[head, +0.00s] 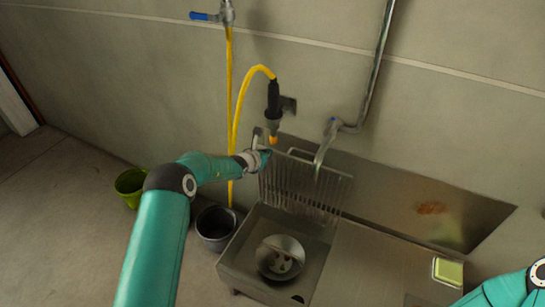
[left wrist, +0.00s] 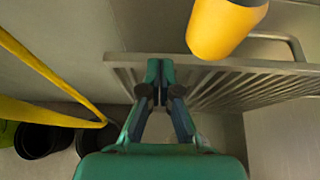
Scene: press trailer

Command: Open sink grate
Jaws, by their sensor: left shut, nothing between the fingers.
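The sink grate (head: 305,187) is a metal rack of parallel bars. In the head view it stands raised, nearly upright, at the back of the sink basin (head: 262,232). The grate also shows in the left wrist view (left wrist: 235,82), with its frame bar running across just beyond my fingers. My left gripper (head: 266,156) is at the upper left corner of the grate. In the left wrist view the left gripper (left wrist: 160,85) is shut and empty, close to the bar; I cannot tell whether they touch. Only part of my right arm shows, at the lower right.
A sprayer (head: 273,100) on a yellow hose hangs just above the left gripper. A faucet (head: 327,140) reaches over the grate. A bowl (head: 281,257) lies in the basin. A dark bucket (head: 216,228) and a green bucket (head: 130,184) stand on the floor at left. A sponge (head: 447,271) lies at right.

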